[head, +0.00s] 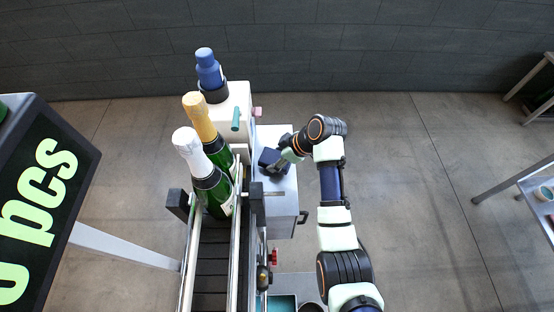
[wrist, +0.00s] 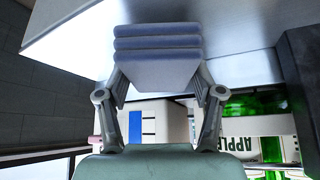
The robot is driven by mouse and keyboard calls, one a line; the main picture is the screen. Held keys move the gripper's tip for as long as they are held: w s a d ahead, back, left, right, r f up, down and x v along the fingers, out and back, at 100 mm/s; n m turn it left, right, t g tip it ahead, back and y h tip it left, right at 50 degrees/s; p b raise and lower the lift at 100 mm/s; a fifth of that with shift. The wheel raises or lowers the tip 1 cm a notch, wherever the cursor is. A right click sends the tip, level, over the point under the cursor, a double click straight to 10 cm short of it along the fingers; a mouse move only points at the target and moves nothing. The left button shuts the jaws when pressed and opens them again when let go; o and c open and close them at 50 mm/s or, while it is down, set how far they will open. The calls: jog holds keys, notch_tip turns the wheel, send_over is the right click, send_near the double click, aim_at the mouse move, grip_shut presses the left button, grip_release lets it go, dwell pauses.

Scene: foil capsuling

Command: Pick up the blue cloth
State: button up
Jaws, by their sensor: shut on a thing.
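The folded blue cloth (wrist: 158,52) is a thick stack of layers and sits between the two fingers of my gripper (wrist: 160,82) in the wrist view. The fingers touch it on both sides, and my gripper is shut on it. In the head view the cloth (head: 269,157) shows as a small dark blue patch at my gripper (head: 277,162), over the light metal cabinet top. I cannot tell whether the cloth is clear of the surface.
The metal cabinet top (head: 283,196) lies right of the conveyor (head: 211,262). Green bottles with a gold top (head: 200,117) and a white top (head: 188,147) stand on the conveyor. A white machine (head: 237,107) with a blue-topped part (head: 208,68) stands behind.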

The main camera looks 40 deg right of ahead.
aim_at(278, 158)
notch_tip(278, 158, up, 18)
jog(key=p, duration=0.3)
jog(key=shift+r, duration=0.15)
